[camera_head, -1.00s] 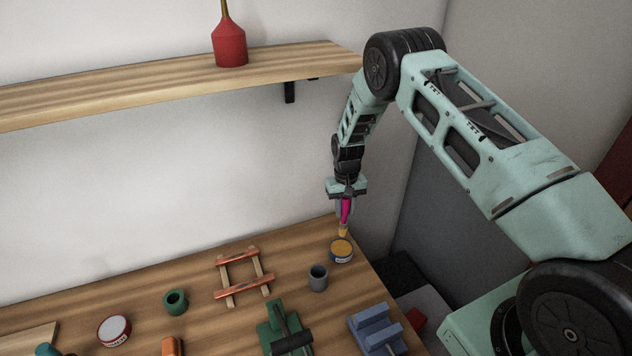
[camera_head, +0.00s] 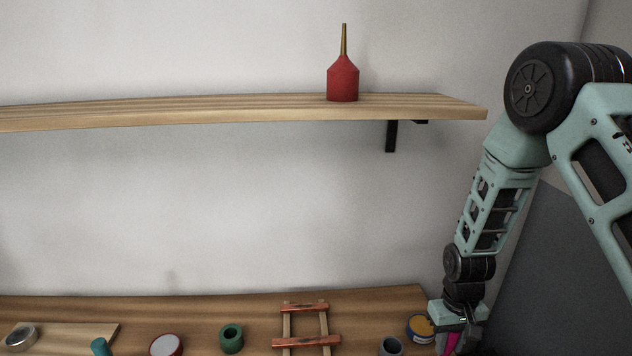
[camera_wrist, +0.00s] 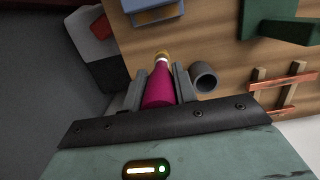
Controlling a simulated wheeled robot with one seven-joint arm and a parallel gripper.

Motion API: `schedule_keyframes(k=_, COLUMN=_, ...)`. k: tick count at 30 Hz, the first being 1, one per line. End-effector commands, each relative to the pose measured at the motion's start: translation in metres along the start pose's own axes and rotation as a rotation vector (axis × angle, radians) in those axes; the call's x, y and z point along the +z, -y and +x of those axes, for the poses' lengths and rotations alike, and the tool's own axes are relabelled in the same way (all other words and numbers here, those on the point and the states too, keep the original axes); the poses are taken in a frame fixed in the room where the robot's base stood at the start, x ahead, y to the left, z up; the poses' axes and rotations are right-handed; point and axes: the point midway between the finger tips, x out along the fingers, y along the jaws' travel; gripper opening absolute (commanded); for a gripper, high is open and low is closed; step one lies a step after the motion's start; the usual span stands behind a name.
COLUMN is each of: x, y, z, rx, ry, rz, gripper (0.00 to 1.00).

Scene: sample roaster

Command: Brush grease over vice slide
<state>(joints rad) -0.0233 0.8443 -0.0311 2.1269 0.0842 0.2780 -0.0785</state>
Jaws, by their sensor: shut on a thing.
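My gripper (camera_wrist: 158,80) is shut on the magenta handle of a brush (camera_wrist: 159,92). The brush's yellowish bristle end points away from the jaws. In the head view my gripper (camera_head: 455,338) and the brush's handle (camera_head: 451,344) are at the lower right edge, with the bristles cut off. A blue tin with orange-yellow contents (camera_head: 420,326) sits just left of my gripper. In the wrist view, part of a blue vice (camera_wrist: 152,14) is ahead of the brush tip, and a dark green vice-like tool (camera_wrist: 283,27) is at the upper right. Neither shows in the head view now.
A grey cup (camera_wrist: 204,77) stands close to the brush. An orange-and-wood frame (camera_head: 306,326), a green ring (camera_head: 231,338) and a red-rimmed tin (camera_head: 166,345) lie on the bench. A red oil can (camera_head: 343,79) stands on the shelf (camera_head: 230,112).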

Motion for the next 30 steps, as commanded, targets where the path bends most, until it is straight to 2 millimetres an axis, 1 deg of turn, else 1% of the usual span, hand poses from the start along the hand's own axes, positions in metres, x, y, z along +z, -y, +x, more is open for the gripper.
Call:
schedule_keyframes(k=7, x=0.037, y=-0.022, z=-0.022, rx=0.002, ry=0.005, rz=0.008, gripper=0.00)
schedule_keyframes(k=10, x=0.053, y=-0.031, z=-0.028, rx=0.001, ry=0.005, rz=0.012, gripper=0.00)
schedule_keyframes(k=14, x=0.067, y=-0.037, z=-0.032, rx=-0.001, ry=0.003, rz=0.011, gripper=0.00)
schedule_keyframes(k=20, x=0.071, y=-0.040, z=-0.025, rx=-0.002, ry=0.001, rz=0.010, gripper=0.00)
schedule_keyframes(k=26, x=0.069, y=-0.040, z=-0.010, rx=-0.002, ry=0.001, rz=0.010, gripper=0.00)
schedule_keyframes(k=30, x=0.068, y=-0.040, z=0.005, rx=-0.002, ry=0.000, rz=0.011, gripper=0.00)
